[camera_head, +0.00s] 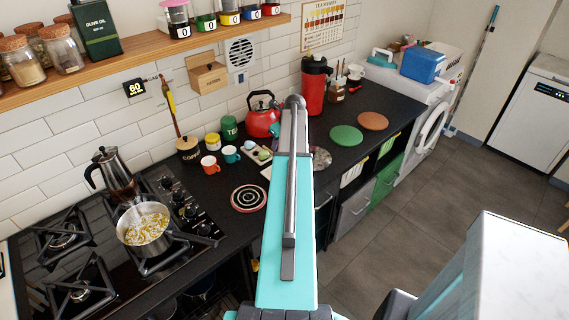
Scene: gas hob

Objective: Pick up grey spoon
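I cannot pick out a grey spoon for certain. Thin handles stand in a small jar (337,93) on the counter beside the red flask, too small to tell what they are. My teal and grey arm rises through the middle of the picture and hides part of the counter behind it. My gripper does not show clearly; the arm covers the place where its fingers might be. A speckled grey round thing (321,158) shows just right of the arm, partly hidden.
A pot of pasta (144,229) and a moka pot (113,174) stand on the hob at left. Small cups (210,165), a red kettle (262,117) and a striped round mat (249,198) are left of the arm. A red flask (314,86) and green mat (346,136) are right.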

